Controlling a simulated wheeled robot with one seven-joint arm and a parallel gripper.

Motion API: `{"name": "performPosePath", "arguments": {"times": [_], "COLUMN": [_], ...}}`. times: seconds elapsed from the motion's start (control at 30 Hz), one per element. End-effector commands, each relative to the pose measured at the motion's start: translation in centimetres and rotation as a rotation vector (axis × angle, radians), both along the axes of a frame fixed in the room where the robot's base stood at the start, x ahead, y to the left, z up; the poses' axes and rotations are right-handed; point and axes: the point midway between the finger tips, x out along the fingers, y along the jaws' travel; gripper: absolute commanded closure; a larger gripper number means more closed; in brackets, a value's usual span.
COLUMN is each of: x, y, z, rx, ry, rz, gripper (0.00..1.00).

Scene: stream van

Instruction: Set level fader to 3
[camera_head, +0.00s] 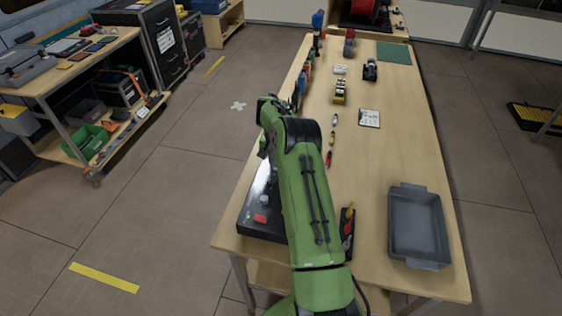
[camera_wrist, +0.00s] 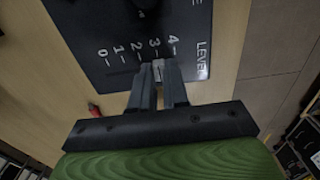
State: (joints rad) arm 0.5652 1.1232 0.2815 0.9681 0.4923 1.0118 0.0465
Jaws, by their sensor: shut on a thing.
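The dark control panel (camera_wrist: 110,30) shows in the wrist view with a LEVEL scale in white figures from 0 to 4. My gripper (camera_wrist: 158,72) is shut on the small pale level fader knob (camera_wrist: 158,65). The knob sits just below the mark for 3, between the dark fingers, which hide most of it and its slot. In the head view the panel (camera_head: 249,225) lies at the near left of the workbench, partly hidden by my green arm. My fingertips cannot be made out there.
A red-tipped item (camera_wrist: 94,110) lies near the panel. A shelf unit (camera_head: 85,45) stands across the floor to the left.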

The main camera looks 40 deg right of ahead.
Motion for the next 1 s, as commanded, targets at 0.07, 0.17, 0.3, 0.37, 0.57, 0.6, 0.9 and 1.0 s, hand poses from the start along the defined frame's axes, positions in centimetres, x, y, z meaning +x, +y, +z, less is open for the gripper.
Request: {"name": "performPosePath", "arguments": {"times": [0.07,0.17,0.3,0.37,0.57,0.6,0.9,1.0], "x": [0.0,0.0,0.0,0.0,0.0,0.0,0.1,0.1], "y": [0.0,0.0,0.0,0.0,0.0,-0.1,-0.1,-0.1], "z": [0.1,0.1,0.0,0.0,0.2,0.6,8.3,11.2], "rx": [0.001,0.0,0.0,0.0,0.0,-0.001,-0.004,-0.004], "ry": [-0.001,-0.001,-0.001,-0.001,-0.001,-0.002,-0.006,-0.005], "rz": [0.0,0.0,0.0,0.0,0.0,0.0,0.0,0.0], "gripper": [1.0,0.75,0.6,0.6,0.6,0.6,0.6,0.6]}}
